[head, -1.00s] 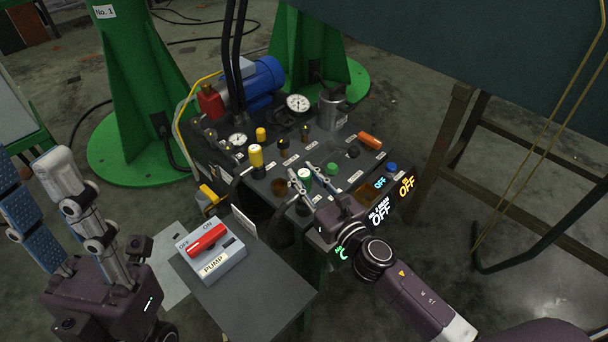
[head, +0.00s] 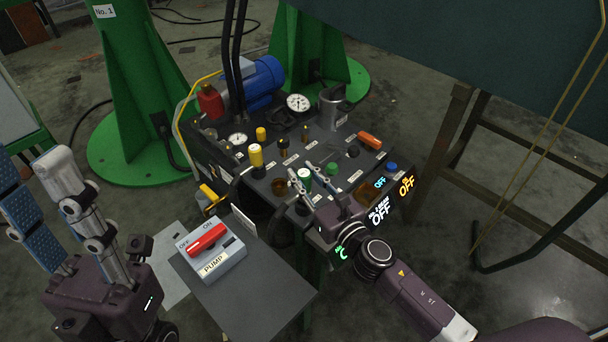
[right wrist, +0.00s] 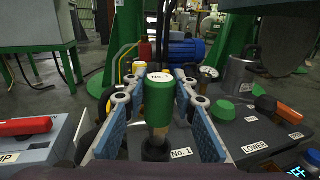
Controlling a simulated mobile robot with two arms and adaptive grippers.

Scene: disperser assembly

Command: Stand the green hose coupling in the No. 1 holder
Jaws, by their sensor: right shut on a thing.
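The green hose coupling (right wrist: 158,99) stands upright between the blue pads of my right gripper (right wrist: 158,82), which is shut on it. A pale lower part of it goes down to a dark round base (right wrist: 155,148) beside the "No. 1" label (right wrist: 181,153). I cannot tell whether it is seated there or just above. In the head view the green coupling (head: 305,174) shows between the fingertips of my right gripper (head: 304,182), over the panel's front left. My left gripper (head: 36,165) is open and empty at the left, away from the panel.
A pump switch box (head: 212,252) with a red handle sits on a grey plate in front. The panel carries yellow fittings (head: 256,156), a green cap (head: 332,169), an orange handle (head: 369,140), gauges (head: 298,103) and a metal jug (head: 332,106). Lit displays (head: 381,211) line its front.

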